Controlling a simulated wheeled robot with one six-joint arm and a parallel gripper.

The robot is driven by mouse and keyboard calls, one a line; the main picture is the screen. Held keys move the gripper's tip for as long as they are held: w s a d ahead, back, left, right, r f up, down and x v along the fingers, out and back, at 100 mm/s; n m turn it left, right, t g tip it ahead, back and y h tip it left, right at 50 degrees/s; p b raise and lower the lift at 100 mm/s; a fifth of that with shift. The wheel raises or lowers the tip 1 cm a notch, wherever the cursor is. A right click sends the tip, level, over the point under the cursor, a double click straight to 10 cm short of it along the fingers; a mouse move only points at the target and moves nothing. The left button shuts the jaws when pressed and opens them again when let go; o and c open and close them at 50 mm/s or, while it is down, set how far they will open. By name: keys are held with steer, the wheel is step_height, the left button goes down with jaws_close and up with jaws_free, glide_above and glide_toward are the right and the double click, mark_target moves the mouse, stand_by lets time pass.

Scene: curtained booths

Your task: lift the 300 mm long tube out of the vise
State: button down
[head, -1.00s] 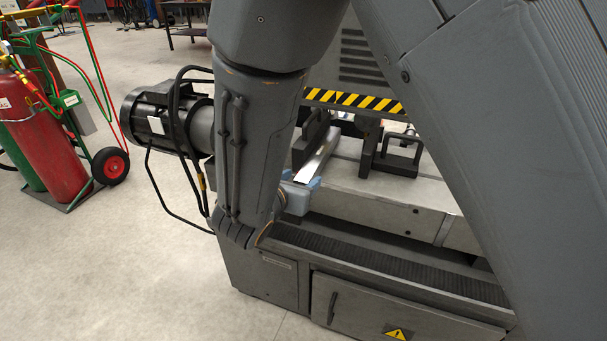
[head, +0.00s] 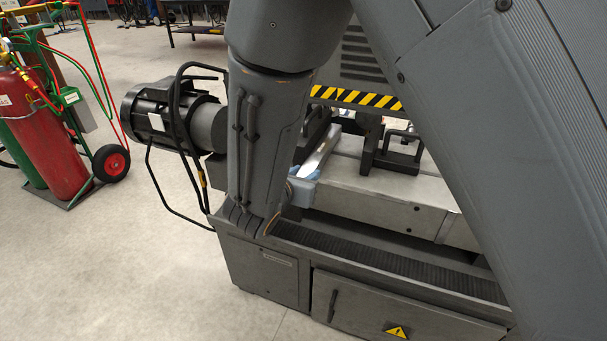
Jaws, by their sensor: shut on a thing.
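The tube (head: 321,151) is a bright silver metal bar with a flat shiny face, seen at a slant on the machine bed. It lies beside the dark left jaw of the vise (head: 316,125), and a gap separates it from the dark right jaw block. My gripper (head: 305,173), partly hidden behind my arm, shows pale blue finger parts at the near end of the tube. It is shut on the tube there. Whether the underside of the tube touches the bed cannot be told.
A dark handled clamp block (head: 398,152) stands right of the tube on the grey machine bed (head: 385,193). A striped yellow-black guard (head: 352,97) is behind. A motor (head: 160,117) with cables sticks out left. Gas cylinders (head: 45,140) on a cart stand far left; floor between is open.

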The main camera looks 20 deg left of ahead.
steer(key=d, duration=0.3)
steer(key=shift+s, duration=0.1)
stand_by(0.4)
steer(key=c, duration=1.2)
jaws_free()
steer(key=v, duration=0.8)
steer(key=shift+p, duration=0.35)
